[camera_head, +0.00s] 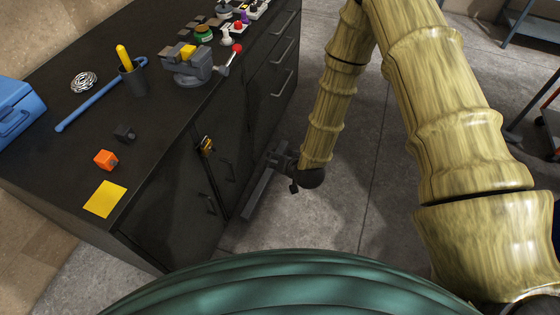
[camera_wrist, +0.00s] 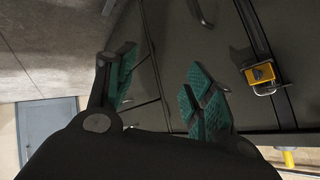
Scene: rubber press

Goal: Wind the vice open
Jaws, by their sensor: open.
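The grey vice (camera_head: 190,70) stands on the dark workbench near its drawer side, with a yellow block (camera_head: 187,51) at its jaws. Its handle with a red ball end (camera_head: 237,48) sticks out to the right, over the bench edge. My gripper shows in the wrist view (camera_wrist: 160,85), with its two green-padded fingers apart and nothing between them. In the head view my gripper (camera_head: 262,190) hangs low beside the cabinet front, well below the bench top and apart from the vice. The vice does not show in the wrist view.
The bench top (camera_head: 60,150) holds a blue toolbox (camera_head: 15,110), a blue bar (camera_head: 95,98), a dark cup (camera_head: 133,80), an orange cube (camera_head: 105,159), a yellow sheet (camera_head: 105,199) and several bottles at the back. A yellow padlock (camera_wrist: 260,74) hangs on the cabinet front.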

